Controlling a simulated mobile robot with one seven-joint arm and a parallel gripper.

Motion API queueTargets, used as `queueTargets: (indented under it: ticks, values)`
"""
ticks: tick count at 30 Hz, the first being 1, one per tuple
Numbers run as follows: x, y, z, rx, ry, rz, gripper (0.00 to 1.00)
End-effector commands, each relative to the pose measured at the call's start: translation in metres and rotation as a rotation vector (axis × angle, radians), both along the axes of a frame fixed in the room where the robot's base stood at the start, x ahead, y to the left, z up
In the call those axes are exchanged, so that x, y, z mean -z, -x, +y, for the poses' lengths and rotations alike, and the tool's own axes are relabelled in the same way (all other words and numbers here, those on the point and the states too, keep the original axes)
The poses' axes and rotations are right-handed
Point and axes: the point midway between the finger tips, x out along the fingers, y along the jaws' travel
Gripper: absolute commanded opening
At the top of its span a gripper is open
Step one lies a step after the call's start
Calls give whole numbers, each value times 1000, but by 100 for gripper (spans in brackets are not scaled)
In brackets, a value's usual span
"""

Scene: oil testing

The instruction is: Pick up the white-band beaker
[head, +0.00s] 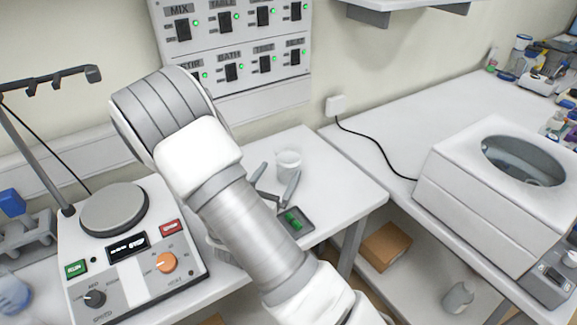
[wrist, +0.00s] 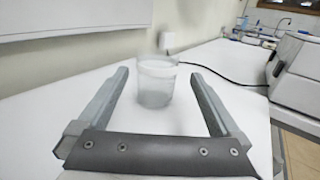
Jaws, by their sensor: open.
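A clear beaker with a white band (head: 288,163) stands upright on the white table, near the wall below the switch panel. In the wrist view the beaker (wrist: 155,84) stands ahead, between the lines of my two fingers and near the level of their tips. My gripper (head: 275,181) is open, with its fingers pointing toward the beaker. In the wrist view my gripper (wrist: 157,76) shows its fingers spread on either side with nothing held. I cannot tell how far the beaker sits between the fingertips.
A dark tray with green pieces (head: 294,221) lies to the front right of my gripper. A hotplate stirrer (head: 125,245) with a stand is at left. A white bath (head: 500,190) stands on the right table. A gap with a cardboard box (head: 387,246) below separates the tables.

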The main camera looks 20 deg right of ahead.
Motion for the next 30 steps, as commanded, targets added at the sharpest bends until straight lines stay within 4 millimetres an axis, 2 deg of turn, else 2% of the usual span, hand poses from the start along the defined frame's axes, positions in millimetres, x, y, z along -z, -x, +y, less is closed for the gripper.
queueTargets:
  ticks: [3, 11, 19, 29, 30]
  values:
    - [0, -15, -15, 2, 1, -1, 100]
    - [1, -29, -27, 2, 1, 1, 100]
    - [5, -59, -51, 2, 0, -1, 100]
    - [5, -65, -56, 0, 1, 1, 100]
    - [5, -65, -56, 0, 1, 1, 95]
